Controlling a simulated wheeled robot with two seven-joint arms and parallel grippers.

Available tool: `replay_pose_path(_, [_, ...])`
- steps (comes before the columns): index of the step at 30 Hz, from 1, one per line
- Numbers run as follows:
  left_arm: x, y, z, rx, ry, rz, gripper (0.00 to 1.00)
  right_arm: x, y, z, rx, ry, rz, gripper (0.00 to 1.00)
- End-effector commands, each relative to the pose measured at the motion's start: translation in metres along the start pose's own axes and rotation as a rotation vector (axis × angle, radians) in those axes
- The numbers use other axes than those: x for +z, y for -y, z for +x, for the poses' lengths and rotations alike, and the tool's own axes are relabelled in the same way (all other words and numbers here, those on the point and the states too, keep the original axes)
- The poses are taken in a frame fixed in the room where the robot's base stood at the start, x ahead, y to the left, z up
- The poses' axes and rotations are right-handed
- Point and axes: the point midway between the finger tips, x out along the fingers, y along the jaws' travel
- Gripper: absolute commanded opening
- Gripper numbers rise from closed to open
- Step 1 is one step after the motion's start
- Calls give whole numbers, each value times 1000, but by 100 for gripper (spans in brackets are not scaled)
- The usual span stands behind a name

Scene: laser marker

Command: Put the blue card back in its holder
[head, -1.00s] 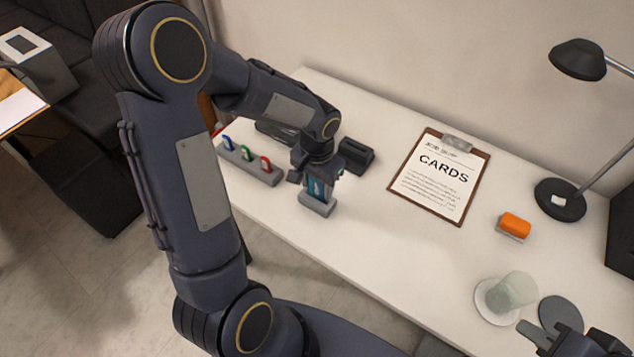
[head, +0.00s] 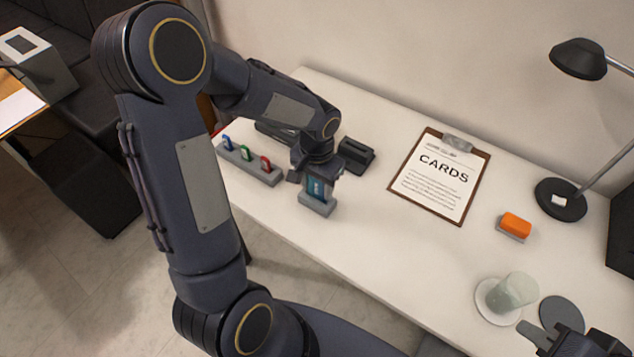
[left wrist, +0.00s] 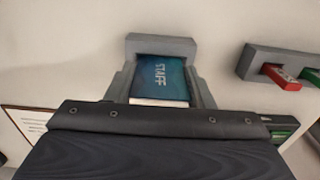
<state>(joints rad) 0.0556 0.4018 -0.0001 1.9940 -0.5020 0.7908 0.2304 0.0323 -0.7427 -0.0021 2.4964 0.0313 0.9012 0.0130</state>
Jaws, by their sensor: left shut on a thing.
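The blue card (head: 317,187), marked STAFF, stands upright in the jaws of my left gripper (head: 318,179). Its lower end meets the small grey holder (head: 317,206) on the desk; how deep it sits in the slot is hidden. In the left wrist view the card (left wrist: 160,78) lies between the grey fingers, with its far end at the holder (left wrist: 160,44). My left gripper is shut on the card. My right gripper (head: 548,335) is at the lower right edge, partly out of view, away from the card.
A grey rack (head: 262,178) with blue, green and red tags stands left of the holder. A black slotted box (head: 356,154) is behind it. A clipboard (head: 440,175), orange block (head: 515,225), glass (head: 516,290) and lamp (head: 560,200) are to the right. The desk front beside the holder is clear.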

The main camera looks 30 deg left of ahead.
Motion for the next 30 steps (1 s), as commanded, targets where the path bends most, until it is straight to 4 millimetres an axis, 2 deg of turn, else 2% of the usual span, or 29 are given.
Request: replay_pose_path(30, [0,0,19,0,1,0,22,7,-6,14,0,0,0,26])
